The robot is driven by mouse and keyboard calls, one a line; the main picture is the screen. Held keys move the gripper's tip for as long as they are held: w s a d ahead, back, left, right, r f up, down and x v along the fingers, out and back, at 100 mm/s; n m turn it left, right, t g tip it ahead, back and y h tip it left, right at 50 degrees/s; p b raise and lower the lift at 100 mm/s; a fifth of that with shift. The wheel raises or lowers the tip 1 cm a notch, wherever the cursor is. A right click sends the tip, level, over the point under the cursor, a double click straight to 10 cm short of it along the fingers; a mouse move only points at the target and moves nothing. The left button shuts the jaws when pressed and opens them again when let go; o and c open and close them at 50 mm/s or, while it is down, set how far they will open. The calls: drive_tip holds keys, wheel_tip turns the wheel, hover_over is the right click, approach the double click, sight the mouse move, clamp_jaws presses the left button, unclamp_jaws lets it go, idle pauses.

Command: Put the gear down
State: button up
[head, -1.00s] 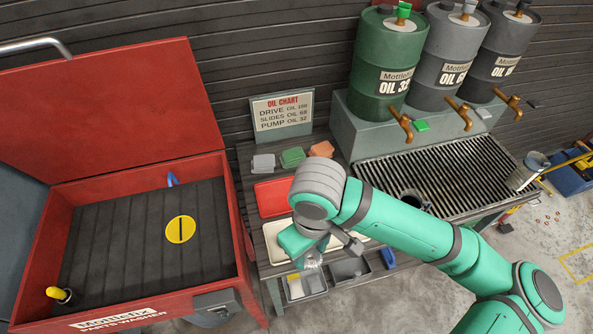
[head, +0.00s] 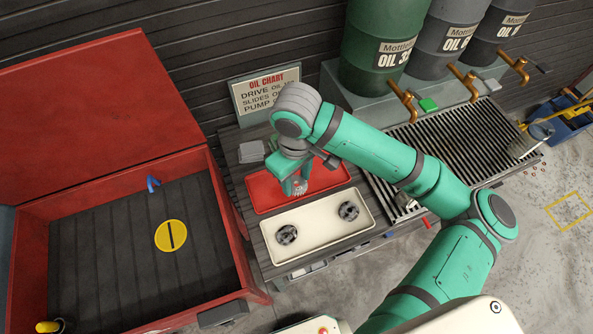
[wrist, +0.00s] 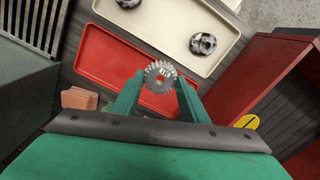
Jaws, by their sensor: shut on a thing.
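The gear (wrist: 160,76) is a silver toothed disc with a hole, seen between the fingertips in the wrist view. It also shows as a small pale piece under my gripper in the head view (head: 299,187). My gripper (wrist: 159,84) is shut on the gear and holds it over the red tray (wrist: 112,62). In the head view the red tray (head: 265,192) lies partly behind my gripper and arm. I cannot tell whether the gear touches the tray floor.
A cream tray (head: 318,225) with two dark round parts (head: 287,234) (head: 348,211) lies in front of the red tray. The red parts washer (head: 225,215) stands open at left. A slotted drain grate (head: 450,150) and oil drums (head: 385,45) are at right.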

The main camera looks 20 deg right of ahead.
drive_tip(key=w+f, duration=0.2)
drive_tip(key=w+d+f, duration=0.1)
drive_tip(key=w+f, duration=0.1)
drive_tip(key=w+d+f, duration=0.1)
drive_tip(key=w+f, duration=0.1)
drive_tip(key=shift+w+d+f, duration=0.2)
drive_tip(key=shift+d+f, duration=0.05)
drive_tip(key=shift+f, duration=0.1)
drive_tip(key=shift+w+f, duration=0.1)
drive_tip(key=shift+f, duration=1.55)
drive_tip(key=o, duration=1.3)
drive_tip(key=shift+f, duration=0.15)
drive_tip(key=shift+o, duration=0.2)
wheel_tip(320, 180, up, 12)
drive_tip(key=shift+r, duration=0.2)
